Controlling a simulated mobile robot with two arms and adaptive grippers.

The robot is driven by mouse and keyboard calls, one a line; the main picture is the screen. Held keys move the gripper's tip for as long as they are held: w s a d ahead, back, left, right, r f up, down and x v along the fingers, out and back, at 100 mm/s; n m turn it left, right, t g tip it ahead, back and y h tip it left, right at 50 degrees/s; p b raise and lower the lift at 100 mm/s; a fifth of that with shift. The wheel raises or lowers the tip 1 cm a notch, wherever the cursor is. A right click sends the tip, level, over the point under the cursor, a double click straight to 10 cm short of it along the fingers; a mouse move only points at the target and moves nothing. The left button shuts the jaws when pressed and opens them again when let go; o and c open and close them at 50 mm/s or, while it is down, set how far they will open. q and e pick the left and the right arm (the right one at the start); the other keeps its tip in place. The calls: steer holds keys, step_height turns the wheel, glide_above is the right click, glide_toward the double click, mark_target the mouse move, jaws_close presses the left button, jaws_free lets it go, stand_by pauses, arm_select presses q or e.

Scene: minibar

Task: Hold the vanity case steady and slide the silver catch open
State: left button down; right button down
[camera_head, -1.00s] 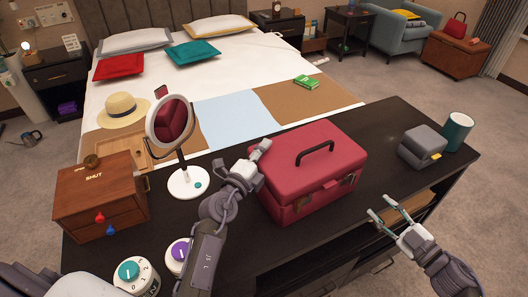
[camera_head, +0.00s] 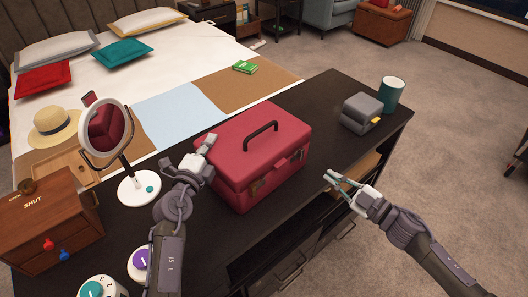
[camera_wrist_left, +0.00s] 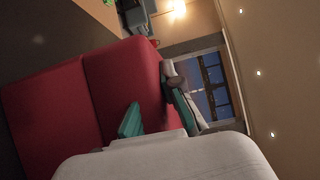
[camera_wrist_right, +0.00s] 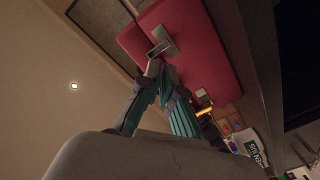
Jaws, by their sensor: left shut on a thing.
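The red vanity case (camera_head: 240,150) stands closed on the dark cabinet top, its black handle (camera_head: 261,137) upright on the lid. Metal fittings show on its front, one at the left (camera_head: 256,187) and one at the right (camera_head: 298,156). A silver catch (camera_wrist_right: 161,40) shows against the red case in the right wrist view. My left gripper (camera_head: 207,146) is shut on the case's left upper edge; its contact is partly hidden. The red case fills much of the left wrist view (camera_wrist_left: 120,85). My right gripper (camera_head: 331,179) is slightly open and empty, in front of the case and apart from it.
A round mirror (camera_head: 107,130) and a wooden box (camera_head: 45,225) stand left of the case. A grey box (camera_head: 360,113) and teal cup (camera_head: 391,94) stand at the right end. Free floor lies right of the cabinet.

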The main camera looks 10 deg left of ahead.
mark_target(293, 157)
arm_select(q)
steer(key=shift+f, duration=0.1)
arm_select(e)
steer(key=s+a+n+t+h, duration=0.3)
steer(key=s+a+n, duration=0.2)
steer(key=s+n, duration=0.2)
steer(key=shift+s+a+n, duration=0.15)
steer(key=shift+a+n, duration=0.1)
steer(key=shift+n, duration=0.25)
steer(key=shift+f, duration=0.1)
steer(key=x, duration=1)
steer(key=shift+w, duration=0.35)
steer(key=shift+w+d, duration=0.8)
steer(key=shift+d, duration=0.1)
steer(key=shift+w+d+f, duration=0.1)
steer(key=shift+w+d, duration=0.3)
steer(key=shift+w, duration=0.05)
